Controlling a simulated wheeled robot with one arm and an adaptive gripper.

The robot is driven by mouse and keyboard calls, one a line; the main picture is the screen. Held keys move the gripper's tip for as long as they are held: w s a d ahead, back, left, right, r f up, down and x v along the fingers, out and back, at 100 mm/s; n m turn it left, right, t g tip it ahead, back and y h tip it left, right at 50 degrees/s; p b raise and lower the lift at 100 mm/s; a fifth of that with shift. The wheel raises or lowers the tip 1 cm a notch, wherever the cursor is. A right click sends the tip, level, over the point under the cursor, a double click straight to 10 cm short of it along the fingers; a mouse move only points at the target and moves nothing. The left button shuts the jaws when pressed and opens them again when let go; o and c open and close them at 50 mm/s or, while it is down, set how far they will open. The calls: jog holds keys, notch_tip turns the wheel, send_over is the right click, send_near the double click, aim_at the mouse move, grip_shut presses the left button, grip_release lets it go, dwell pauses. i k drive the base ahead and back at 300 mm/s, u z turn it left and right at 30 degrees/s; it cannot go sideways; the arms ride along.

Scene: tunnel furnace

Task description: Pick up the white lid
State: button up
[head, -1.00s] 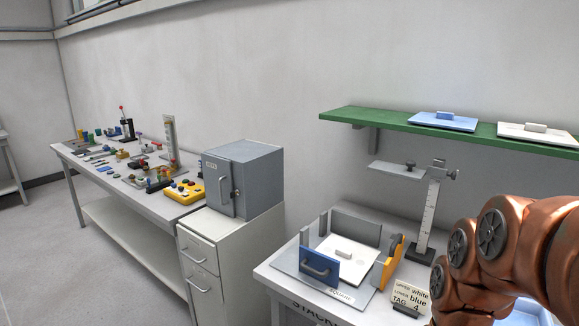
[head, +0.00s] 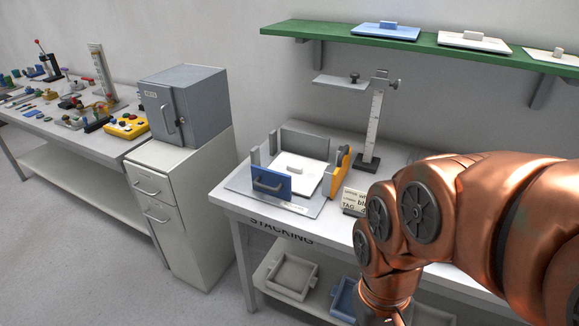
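A white lid (head: 474,41) with a small block handle lies flat on the green wall shelf (head: 300,36). To its left on the shelf is a blue lid (head: 386,31). A third, pale lid (head: 552,57) lies at the shelf's right end, cut by the picture edge. Another white plate with a block handle (head: 300,177) lies in a fixture on the stacking table. My copper-coloured arm fills the lower right, in front of the table. My gripper is out of the picture, below the bottom edge.
The fixture has a blue front plate (head: 270,185) and a yellow side piece (head: 340,165). A height gauge (head: 376,125) stands behind it, below the shelf. A tag card (head: 354,200) is partly hidden by my arm. Trays (head: 292,274) sit underneath. A cabinet with a grey furnace box (head: 190,105) stands left.

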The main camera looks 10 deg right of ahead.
aim_at(306, 174)
jog(key=z, duration=0.7)
jog(key=k, duration=0.6)
jog(key=u, duration=1.25)
jog(key=i, duration=1.45)
jog(key=u, duration=0.05)
